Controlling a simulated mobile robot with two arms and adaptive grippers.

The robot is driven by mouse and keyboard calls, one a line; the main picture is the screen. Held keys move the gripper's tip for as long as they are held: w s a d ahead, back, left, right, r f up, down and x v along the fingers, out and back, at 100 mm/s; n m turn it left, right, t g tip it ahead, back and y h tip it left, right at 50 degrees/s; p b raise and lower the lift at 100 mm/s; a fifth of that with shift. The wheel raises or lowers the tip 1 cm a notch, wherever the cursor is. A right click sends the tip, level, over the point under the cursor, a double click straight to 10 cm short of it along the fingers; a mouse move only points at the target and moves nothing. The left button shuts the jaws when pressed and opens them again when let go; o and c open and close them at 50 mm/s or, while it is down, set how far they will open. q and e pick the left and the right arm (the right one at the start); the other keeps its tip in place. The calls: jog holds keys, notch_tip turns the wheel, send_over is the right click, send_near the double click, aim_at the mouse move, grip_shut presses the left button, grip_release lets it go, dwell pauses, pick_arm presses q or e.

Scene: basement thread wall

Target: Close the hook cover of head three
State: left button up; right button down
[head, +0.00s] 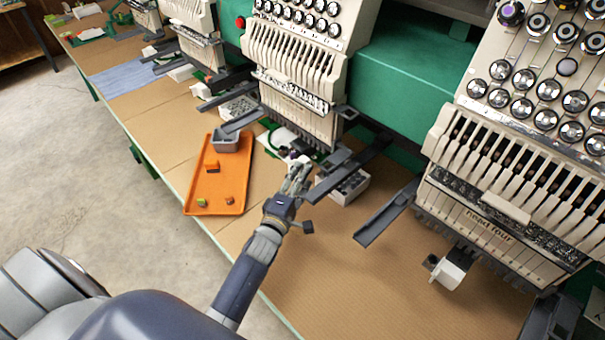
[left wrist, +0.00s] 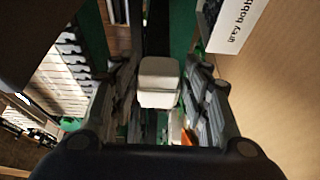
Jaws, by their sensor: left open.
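Head three is the cream embroidery head (head: 292,70) in the middle of the head view, left of the head marked "head four". My left gripper (head: 298,168) is below its needle area, low over the table, with its fingers pointing away from me. In the left wrist view a white, block-like piece (left wrist: 159,82), apparently the hook cover, shows between the two spread fingers. I cannot tell whether the fingers touch it. In the head view the gripper mostly hides this spot. My right gripper is not in view.
A white box of grey bobbins (head: 346,188) stands just right of the gripper; its label (left wrist: 236,25) shows in the wrist view. Grey arms jut out nearby. An orange tray (head: 217,195) with a grey bin (head: 226,140) lies left. Head four's white cover (head: 452,270) is at right.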

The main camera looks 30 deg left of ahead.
pick_arm(q)
jog(key=shift+w, duration=0.65)
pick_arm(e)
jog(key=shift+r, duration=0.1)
pick_arm(q)
grip_shut()
